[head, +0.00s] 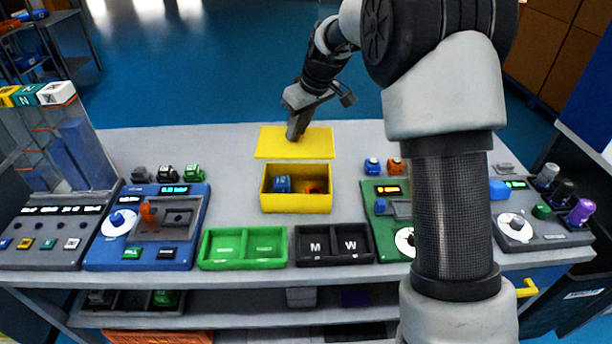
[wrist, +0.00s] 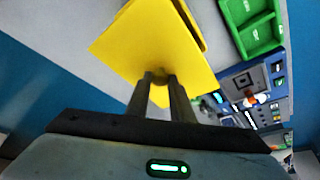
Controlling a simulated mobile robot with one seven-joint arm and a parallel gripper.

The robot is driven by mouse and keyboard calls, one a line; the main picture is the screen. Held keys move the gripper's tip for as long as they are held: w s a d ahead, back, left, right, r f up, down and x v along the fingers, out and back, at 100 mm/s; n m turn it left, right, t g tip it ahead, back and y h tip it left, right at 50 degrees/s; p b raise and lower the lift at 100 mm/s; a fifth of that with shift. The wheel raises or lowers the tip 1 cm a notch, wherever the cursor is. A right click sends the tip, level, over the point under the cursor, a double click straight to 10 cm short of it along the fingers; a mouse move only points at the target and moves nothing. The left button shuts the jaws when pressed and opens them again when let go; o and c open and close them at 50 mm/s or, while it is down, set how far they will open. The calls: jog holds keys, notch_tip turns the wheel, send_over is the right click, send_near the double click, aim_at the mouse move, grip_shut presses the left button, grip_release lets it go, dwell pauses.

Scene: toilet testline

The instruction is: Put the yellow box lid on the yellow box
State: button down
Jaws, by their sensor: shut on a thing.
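The yellow box (head: 296,204) stands open on the grey table. I cannot tell how high the lid is above the table. In the wrist view the lid hides most of the box.
A green two-part tray (head: 243,262) and a black tray (head: 334,258) marked M and W stand in front of the box. A blue console (head: 180,222) is at left, a green console (head: 385,225) at right. The table behind the box is mostly clear.

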notch_tip(320, 180, down, 10)
jog(key=shift+b, duration=0.4)
jog(key=shift+f+b, duration=0.65)
jog(key=shift+b, duration=0.05)
jog(key=shift+r, duration=0.1)
jog(key=c, duration=1.6)
grip_release()
jog(key=shift+o, duration=0.2)
